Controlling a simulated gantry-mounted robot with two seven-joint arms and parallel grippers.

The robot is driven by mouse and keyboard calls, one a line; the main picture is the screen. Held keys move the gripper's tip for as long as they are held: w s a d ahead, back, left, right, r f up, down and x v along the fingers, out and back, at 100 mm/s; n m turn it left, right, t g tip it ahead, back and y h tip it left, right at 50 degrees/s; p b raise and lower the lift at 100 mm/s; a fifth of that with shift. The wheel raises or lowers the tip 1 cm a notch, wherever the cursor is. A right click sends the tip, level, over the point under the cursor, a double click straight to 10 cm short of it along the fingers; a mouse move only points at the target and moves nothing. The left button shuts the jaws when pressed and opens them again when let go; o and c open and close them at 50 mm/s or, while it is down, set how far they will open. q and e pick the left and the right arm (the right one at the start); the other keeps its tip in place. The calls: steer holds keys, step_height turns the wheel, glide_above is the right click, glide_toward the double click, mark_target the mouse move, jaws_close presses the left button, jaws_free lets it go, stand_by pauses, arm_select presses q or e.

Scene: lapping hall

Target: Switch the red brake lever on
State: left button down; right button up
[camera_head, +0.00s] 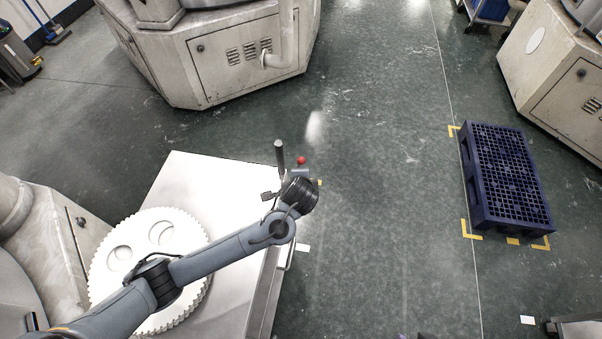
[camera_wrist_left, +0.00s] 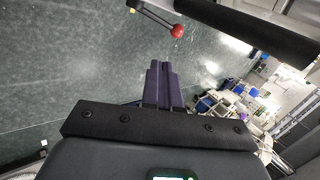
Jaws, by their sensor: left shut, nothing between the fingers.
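The red brake lever shows as a red ball knob (camera_head: 301,160) beyond the right edge of the pale machine table, just past the end of my left arm. In the left wrist view the red knob (camera_wrist_left: 178,31) is at the top, on a thin metal rod running up and left. My left gripper (camera_wrist_left: 160,66) is shut and empty, its two fingers side by side below the knob in that view. A gap shows between them and the knob. In the head view my wrist hides the lever's lower part and I cannot make out the fingertips. My right gripper is not in view.
A dark-gripped upright handle (camera_head: 279,153) stands close left of the knob. The table (camera_head: 200,180) carries a white toothed disc (camera_head: 110,285). A blue pallet (camera_head: 505,180) lies on the floor at right. Open green floor (camera_head: 380,150) lies between.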

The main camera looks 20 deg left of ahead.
arm_select(q)
steer(key=shift+w+a+f+t+y+b, duration=0.15)
steer(key=shift+w+a+b, duration=0.15)
steer(key=shift+w, duration=0.3)
steer(key=shift+w+a+f+t+y+b, duration=0.1)
steer(key=shift+w+a+t+y+b, duration=0.05)
steer(key=shift+w+b, duration=0.35)
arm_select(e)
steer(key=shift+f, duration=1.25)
arm_select(q)
steer(key=shift+w, duration=0.1)
steer(key=b, duration=0.5)
glide_toward(301, 162)
steer(key=x, duration=0.5)
steer(key=shift+s+d+f, duration=0.1)
steer(key=shift+s+f, duration=0.15)
steer(key=shift+w+a+f, duration=0.15)
steer(key=shift+w, duration=0.25)
steer(key=shift+w+a+f, duration=0.15)
steer(key=shift+w+f, duration=0.05)
steer(key=shift+w, duration=0.15)
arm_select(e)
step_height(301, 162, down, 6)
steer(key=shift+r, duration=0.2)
